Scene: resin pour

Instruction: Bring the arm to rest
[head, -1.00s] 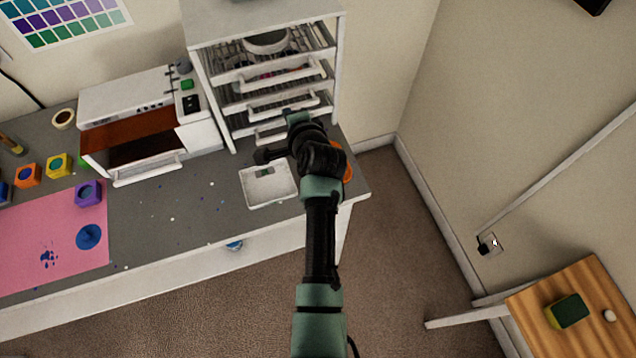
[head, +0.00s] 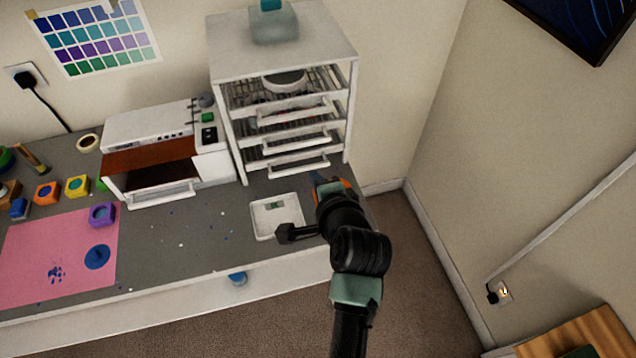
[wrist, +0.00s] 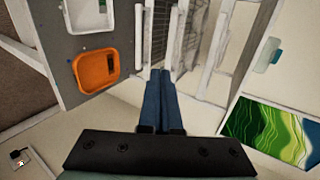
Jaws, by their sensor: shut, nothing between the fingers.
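My gripper (head: 317,178) is beside the right end of the bench, near the foot of the white drawer rack. In the wrist view its blue fingers (wrist: 160,75) are together, with nothing between them. They point toward the rack's side and drawer fronts; I cannot tell whether they touch anything. In the head view my wrist and forearm partly hide the orange tray (head: 346,184) at the bench's right end. The orange tray shows whole in the wrist view (wrist: 98,74), left of the fingers.
The white rack (head: 237,125) with several drawers stands on the grey bench (head: 170,255). A white tray (head: 262,232) lies left of my wrist. An oven (head: 165,190) with an open front and a pink mat (head: 35,250) are further left. Open floor (head: 420,290) lies right of the bench.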

